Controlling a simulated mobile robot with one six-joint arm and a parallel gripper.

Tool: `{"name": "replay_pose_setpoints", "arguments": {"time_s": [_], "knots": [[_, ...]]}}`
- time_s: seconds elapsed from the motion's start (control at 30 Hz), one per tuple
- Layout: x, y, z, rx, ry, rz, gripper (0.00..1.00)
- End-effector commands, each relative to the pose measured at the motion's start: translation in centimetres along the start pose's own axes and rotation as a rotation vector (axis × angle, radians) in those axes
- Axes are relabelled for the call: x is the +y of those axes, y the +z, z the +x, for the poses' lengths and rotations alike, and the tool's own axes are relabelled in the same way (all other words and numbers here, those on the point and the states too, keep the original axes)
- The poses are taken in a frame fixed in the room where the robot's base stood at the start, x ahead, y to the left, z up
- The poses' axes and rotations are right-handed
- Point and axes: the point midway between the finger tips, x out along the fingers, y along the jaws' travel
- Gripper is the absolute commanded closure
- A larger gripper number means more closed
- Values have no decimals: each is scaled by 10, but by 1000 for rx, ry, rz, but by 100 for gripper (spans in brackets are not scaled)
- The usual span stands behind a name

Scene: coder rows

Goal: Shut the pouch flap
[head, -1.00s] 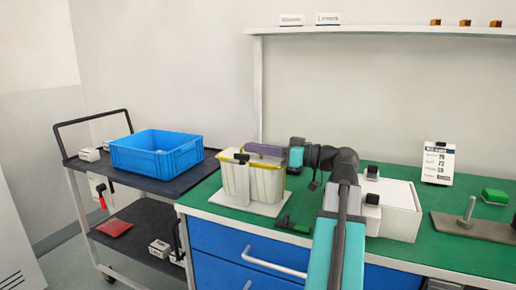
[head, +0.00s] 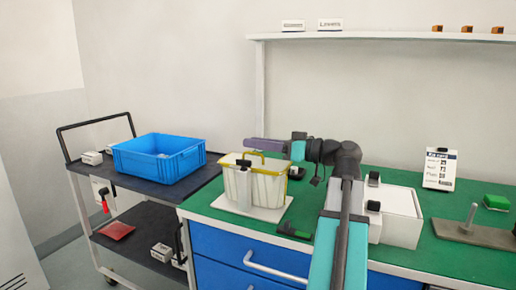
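The cream pouch (head: 268,186) with yellow edging stands upright on a white board (head: 275,213) on the green bench. A white upright piece (head: 243,188) with a black top is at its front left. A yellow strip rises over the pouch's top edge; I cannot tell for sure which part is the flap or how far open it is. My gripper (head: 252,145), purple-grey beyond a teal wrist, reaches in from the right and lies level just above the pouch top. Its fingertips are too small to make out, and I cannot tell whether it touches the pouch.
A blue crate (head: 120,160) stands on the dark cart (head: 150,186) to the left. A black tool (head: 294,232) lies near the bench's front edge. A dark item (head: 297,173) is behind the pouch's right side. A white box (head: 402,218) stands right of my arm.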

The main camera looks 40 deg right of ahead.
Motion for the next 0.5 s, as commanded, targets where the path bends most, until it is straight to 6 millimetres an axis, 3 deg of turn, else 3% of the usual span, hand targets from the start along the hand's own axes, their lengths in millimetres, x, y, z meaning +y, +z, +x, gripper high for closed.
{"name": "replay_pose_setpoints", "arguments": {"time_s": [0.5], "knots": [[-44, 5, -27, 0, 1, 0, 74]]}}
